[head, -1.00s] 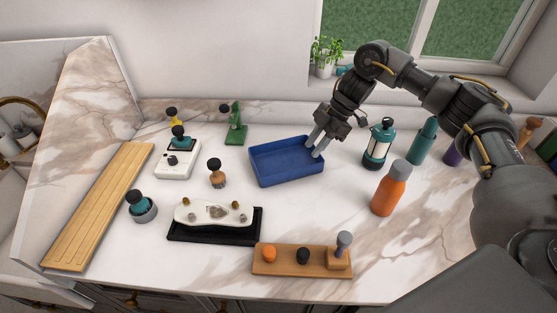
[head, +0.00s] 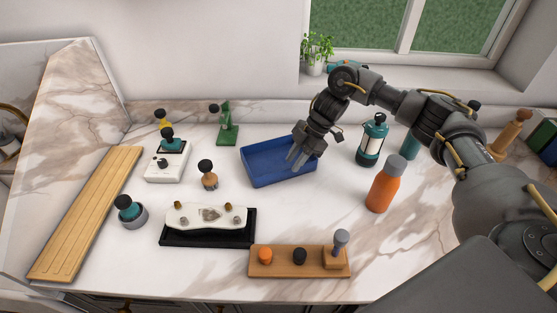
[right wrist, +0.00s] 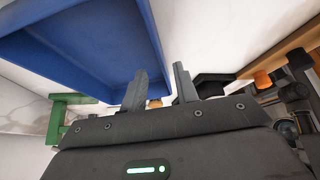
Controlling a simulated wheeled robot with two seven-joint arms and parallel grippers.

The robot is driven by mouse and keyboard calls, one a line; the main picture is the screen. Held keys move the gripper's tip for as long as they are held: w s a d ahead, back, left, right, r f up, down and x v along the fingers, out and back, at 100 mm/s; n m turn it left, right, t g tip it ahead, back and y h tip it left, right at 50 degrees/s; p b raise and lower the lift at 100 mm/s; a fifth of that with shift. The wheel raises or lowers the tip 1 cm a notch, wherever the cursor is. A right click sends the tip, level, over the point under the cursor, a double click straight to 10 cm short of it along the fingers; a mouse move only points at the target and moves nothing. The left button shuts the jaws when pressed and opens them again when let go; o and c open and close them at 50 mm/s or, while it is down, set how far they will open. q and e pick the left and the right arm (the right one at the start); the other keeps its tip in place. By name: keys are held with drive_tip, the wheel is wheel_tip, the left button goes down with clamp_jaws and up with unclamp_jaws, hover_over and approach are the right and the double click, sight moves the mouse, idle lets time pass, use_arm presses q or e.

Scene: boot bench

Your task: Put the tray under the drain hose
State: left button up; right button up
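The blue tray (head: 262,178) lies empty on the marble counter, near its back middle. It also fills the upper left of the right wrist view (right wrist: 70,50). My right gripper (head: 297,160) is over the tray's right part, fingers pointing down. In the right wrist view its two fingers (right wrist: 159,85) are apart with nothing clamped between them. One finger overlaps the tray's inside and the other is beyond its rim; I cannot tell whether they touch the wall. My left gripper is out of view. I cannot make out a drain hose.
A green stand (head: 228,133) and a wooden knob-like piece (head: 208,178) are left of the tray. A black tray (head: 176,239) and a wooden board (head: 293,266) lie in front. An orange bottle (head: 383,190) and a teal lantern (head: 370,142) stand right. Counter between tray and board is clear.

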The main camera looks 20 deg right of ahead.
sight(289, 169)
drive_tip(key=shift+s+a+f, duration=0.1)
drive_tip(key=p+x, duration=0.2)
drive_tip(key=x, duration=0.2)
drive_tip(key=shift+a+p, duration=0.2)
drive_tip(key=shift+p, duration=0.2)
drive_tip(key=shift+a+f, duration=0.1)
drive_tip(key=shift+f, duration=0.2)
clamp_jaws()
